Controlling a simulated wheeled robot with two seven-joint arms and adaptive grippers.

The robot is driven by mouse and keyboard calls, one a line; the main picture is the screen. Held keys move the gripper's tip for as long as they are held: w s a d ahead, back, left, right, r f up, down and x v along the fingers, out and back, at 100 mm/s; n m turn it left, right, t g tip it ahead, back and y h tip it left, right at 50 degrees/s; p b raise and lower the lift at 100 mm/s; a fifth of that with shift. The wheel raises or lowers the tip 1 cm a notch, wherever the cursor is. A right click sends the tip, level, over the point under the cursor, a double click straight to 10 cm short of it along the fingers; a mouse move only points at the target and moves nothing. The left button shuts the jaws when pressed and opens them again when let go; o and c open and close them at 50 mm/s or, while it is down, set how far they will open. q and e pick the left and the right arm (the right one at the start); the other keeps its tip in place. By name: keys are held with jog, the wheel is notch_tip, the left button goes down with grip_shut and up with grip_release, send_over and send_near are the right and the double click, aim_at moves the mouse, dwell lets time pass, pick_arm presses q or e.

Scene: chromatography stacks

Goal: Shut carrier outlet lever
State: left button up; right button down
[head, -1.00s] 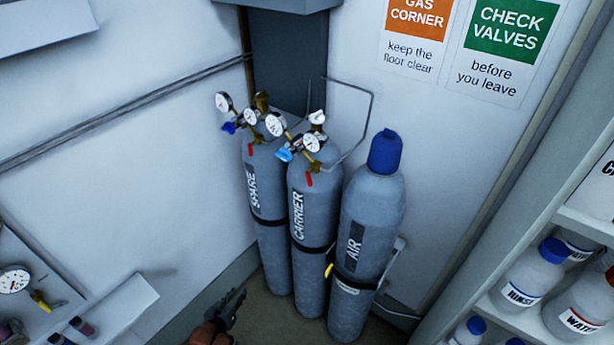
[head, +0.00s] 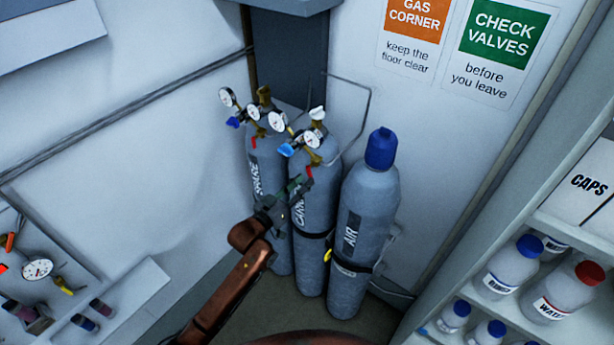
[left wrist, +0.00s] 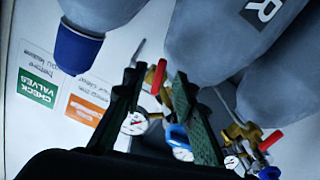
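The carrier cylinder (head: 318,205) is the grey middle one, with a gauged regulator and blue knob (head: 286,150) on top. Its red outlet lever (head: 309,172) hangs downward below the regulator. My left gripper (head: 293,188) is in front of the carrier cylinder, just below and left of that lever, and covers part of the label. In the left wrist view, which is upside down, the gripper's dark green fingers (left wrist: 158,88) are spread apart. The red lever (left wrist: 158,77) shows between them; I cannot tell whether they touch it. My right gripper is not in view.
The spare cylinder (head: 265,160) stands close on the left with its own red lever (head: 253,142). The blue-capped air cylinder (head: 365,215) stands close on the right. A bottle shelf (head: 470,275) is at right, a wall panel with a gauge (head: 37,269) at left.

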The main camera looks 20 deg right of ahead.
aim_at(309, 173)
pick_arm(q)
jog(key=shift+x, duration=1.4)
jog(key=shift+c, duration=0.2)
grip_shut()
